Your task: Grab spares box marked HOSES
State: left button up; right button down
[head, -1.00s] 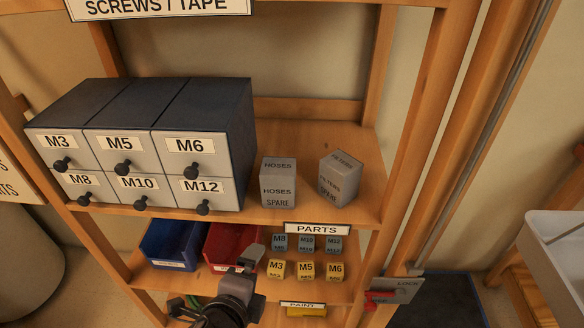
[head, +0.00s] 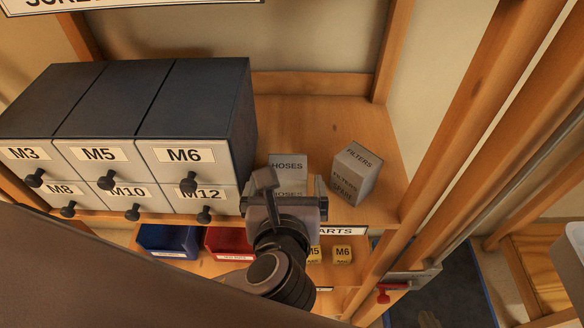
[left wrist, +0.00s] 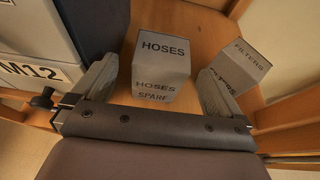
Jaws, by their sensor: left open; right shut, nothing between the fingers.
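The grey HOSES box (head: 288,164) stands upright on the wooden shelf, right of the drawer cabinet. My left gripper (head: 292,190) is in front of it and hides its lower part in the head view. In the left wrist view the HOSES box (left wrist: 161,72) shows its HOSES and SPARE lettering between the two open fingers. The fingers are on either side of it, with a gap visible at the right; I cannot tell how far they reach along its sides. My right gripper is not in view.
A grey FILTERS box (head: 353,172) stands close on the right, near the right finger in the wrist view. The drawer cabinet (head: 196,100) with protruding knobs is close on the left. Blue (head: 168,240) and red (head: 228,242) bins sit on the shelf below.

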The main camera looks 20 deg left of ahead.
aim_at(287, 165)
pick_arm(q)
jog(key=shift+r+x, duration=0.2)
jog(key=shift+x, duration=1.55)
jog(key=shift+r+x, duration=0.15)
jog(key=shift+x, duration=1.6)
jog(key=shift+w, duration=0.15)
jog(key=c, duration=1.1)
